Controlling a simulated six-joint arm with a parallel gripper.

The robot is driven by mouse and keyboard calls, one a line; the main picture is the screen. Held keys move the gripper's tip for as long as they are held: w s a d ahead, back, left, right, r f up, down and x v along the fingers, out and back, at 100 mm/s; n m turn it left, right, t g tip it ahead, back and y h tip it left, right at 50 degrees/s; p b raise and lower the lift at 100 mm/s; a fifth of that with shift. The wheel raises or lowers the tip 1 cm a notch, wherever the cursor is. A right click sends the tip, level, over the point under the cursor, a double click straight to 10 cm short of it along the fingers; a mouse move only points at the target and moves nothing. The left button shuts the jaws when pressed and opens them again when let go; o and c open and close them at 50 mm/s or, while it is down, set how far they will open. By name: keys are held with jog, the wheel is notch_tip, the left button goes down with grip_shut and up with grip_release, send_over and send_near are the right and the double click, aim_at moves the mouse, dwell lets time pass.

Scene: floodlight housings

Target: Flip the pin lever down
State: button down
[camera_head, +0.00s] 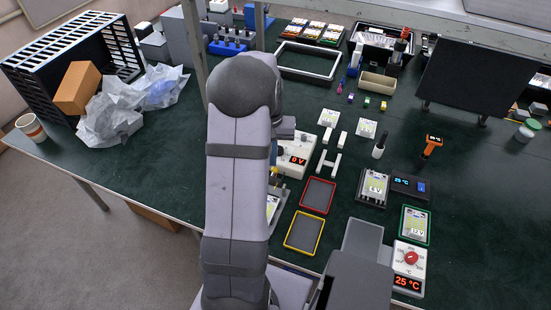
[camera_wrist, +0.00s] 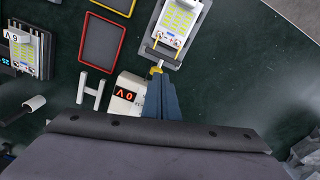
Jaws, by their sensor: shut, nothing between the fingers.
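My gripper (camera_wrist: 160,82) is shut, with nothing held between its blue fingers. Its tips are beside the white meter box (camera_wrist: 128,92), which shows a red 0 V, and close to a small yellow part (camera_wrist: 156,70). That yellow part sits at the near end of a grey housing with a yellow-green LED panel (camera_wrist: 181,18). I cannot tell for certain whether it is the pin lever, or whether the fingertips touch it. In the head view my arm covers most of this housing (camera_head: 272,207) and much of my gripper; the meter box (camera_head: 297,158) shows just right of the arm.
A red-rimmed tray (camera_head: 318,195) and a yellow-rimmed tray (camera_head: 304,232) lie right of my arm. White H-shaped pieces (camera_head: 329,164) lie near the meter. More LED housings (camera_head: 374,187) and a dial unit (camera_head: 410,262) stand further right. Open green table (camera_head: 475,240) lies beyond.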

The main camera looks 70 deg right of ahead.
jog(key=w+d+r+m, duration=0.1)
jog(key=d+r, duration=0.4)
jog(key=r, duration=0.3)
jog(key=shift+d+r, duration=0.3)
jog(key=shift+f, duration=0.15)
jog(key=s+a+f+p, duration=0.1)
jog(key=a+f+p, duration=0.2)
jog(key=f, duration=0.7)
jog(key=shift+a+f+p, duration=0.15)
jog(key=shift+f+p, duration=0.25)
jog(key=shift+p, duration=0.35)
jog(key=shift+s, duration=0.1)
